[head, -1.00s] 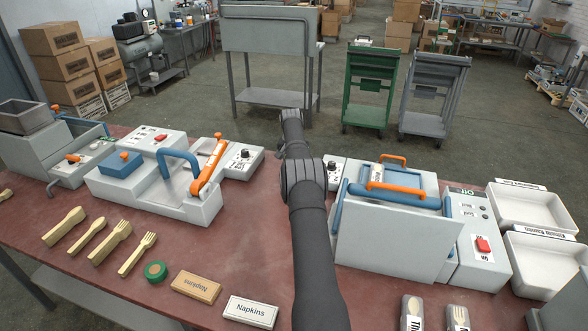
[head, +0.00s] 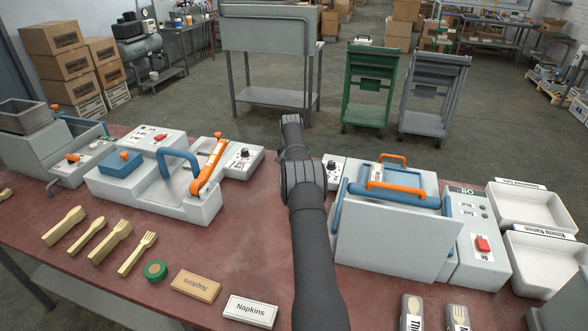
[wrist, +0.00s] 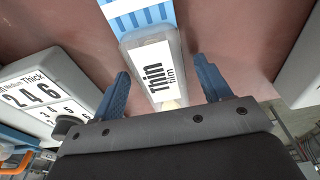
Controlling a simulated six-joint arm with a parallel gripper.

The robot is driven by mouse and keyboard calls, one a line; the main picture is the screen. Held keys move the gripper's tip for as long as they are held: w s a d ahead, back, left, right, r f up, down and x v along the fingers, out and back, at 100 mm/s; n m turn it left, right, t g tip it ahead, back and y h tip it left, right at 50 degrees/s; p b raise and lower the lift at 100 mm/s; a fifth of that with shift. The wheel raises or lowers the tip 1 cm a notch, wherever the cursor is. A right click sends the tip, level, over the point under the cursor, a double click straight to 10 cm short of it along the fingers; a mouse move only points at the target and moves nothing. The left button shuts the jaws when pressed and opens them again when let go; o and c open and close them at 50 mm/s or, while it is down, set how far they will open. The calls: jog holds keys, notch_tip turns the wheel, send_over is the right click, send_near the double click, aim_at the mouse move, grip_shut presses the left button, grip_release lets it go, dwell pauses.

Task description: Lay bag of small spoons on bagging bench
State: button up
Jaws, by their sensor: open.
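In the wrist view, a clear bag with a white "Thin film" label (wrist: 153,68) lies over a reddish surface (wrist: 225,45). A pale wooden end shows at its near end, but I cannot tell which utensil is inside. My gripper (wrist: 166,88) is open, with one blue finger on each side of the bag's near end and gaps to both. In the head view my own arm hides the gripper and this bag. Two other bags, one with a spoon (head: 414,305) and one with a fork (head: 459,315), lie at the lower right.
A blue-and-white slatted thing (wrist: 138,14) meets the bag's far end. A dial panel (wrist: 40,95) is close on the left. In the head view, presses (head: 160,190) and (head: 390,235) flank my arm. White trays (head: 530,205) stand at the right.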

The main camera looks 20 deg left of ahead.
notch_tip(320, 180, up, 12)
jog(key=s, duration=0.1)
jog(key=shift+s, duration=0.4)
jog(key=shift+f, duration=0.15)
jog(key=f, duration=0.3)
jog(key=w+f, duration=0.1)
jog(key=f, duration=0.3)
jog(key=w+f, duration=0.1)
jog(key=f, duration=0.3)
jog(key=shift+f, duration=0.25)
jog(key=shift+r, duration=1.7)
jog(key=shift+s+f, duration=0.1)
